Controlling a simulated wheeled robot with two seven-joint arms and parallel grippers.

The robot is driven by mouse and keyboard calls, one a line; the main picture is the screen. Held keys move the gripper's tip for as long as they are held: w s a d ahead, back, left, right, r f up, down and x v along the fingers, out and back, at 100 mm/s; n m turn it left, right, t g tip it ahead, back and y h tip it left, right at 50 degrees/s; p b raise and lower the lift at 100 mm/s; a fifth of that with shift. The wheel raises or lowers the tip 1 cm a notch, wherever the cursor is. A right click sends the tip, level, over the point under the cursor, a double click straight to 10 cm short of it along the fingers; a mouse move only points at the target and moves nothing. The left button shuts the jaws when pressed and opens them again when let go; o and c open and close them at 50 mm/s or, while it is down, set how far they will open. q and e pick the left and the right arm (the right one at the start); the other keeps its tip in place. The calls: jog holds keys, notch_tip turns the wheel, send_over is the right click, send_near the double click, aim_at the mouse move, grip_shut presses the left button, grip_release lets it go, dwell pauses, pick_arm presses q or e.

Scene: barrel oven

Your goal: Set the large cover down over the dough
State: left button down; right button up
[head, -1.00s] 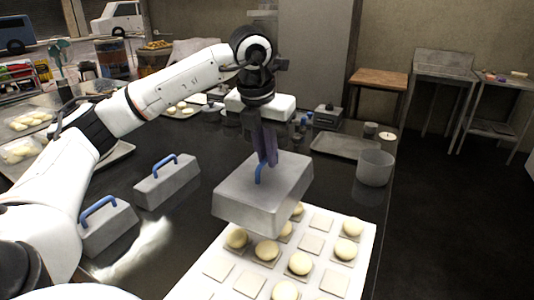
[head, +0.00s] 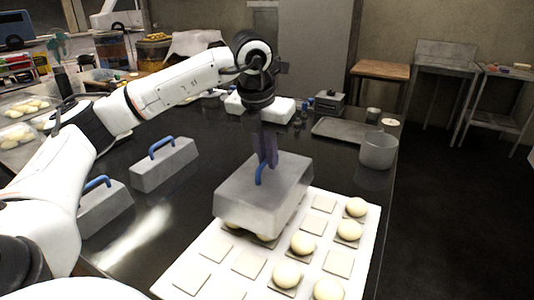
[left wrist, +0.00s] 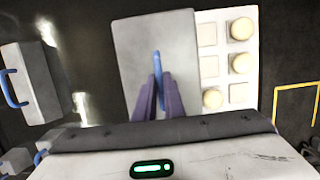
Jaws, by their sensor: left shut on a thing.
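The large cover is a grey box-shaped lid (head: 258,192) with a blue handle on top. My left gripper (head: 265,165) is shut on that handle; in the left wrist view its purple fingers (left wrist: 160,98) close around the blue handle. The cover sits over the far left part of a white board (head: 205,262). Pale round dough balls (head: 302,243) sit on square pads on the board. Some dough shows just under the cover's front edge, so whether the cover touches the board cannot be told. My right gripper is not in view.
Two smaller grey covers with blue handles stand to the left, one nearer the middle (head: 165,165) and one farther left (head: 104,208). A grey pot (head: 378,150) and a flat tray (head: 346,131) are at the back right. Dark counter lies clear between the covers and the board.

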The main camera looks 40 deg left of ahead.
aim_at(267, 174)
pick_arm(q)
jog(key=shift+f+b, duration=0.4)
jog(key=shift+f, duration=0.35)
jog(key=shift+f+b, duration=0.45)
jog(key=shift+f, duration=0.15)
jog(key=shift+f+b, duration=0.4)
jog(key=shift+f, duration=0.2)
jog(key=shift+f, duration=0.3)
jog(key=shift+f+b, duration=0.2)
jog(key=shift+b, duration=0.15)
jog(key=c, duration=1.8)
grip_release()
jog(key=shift+o, duration=0.2)
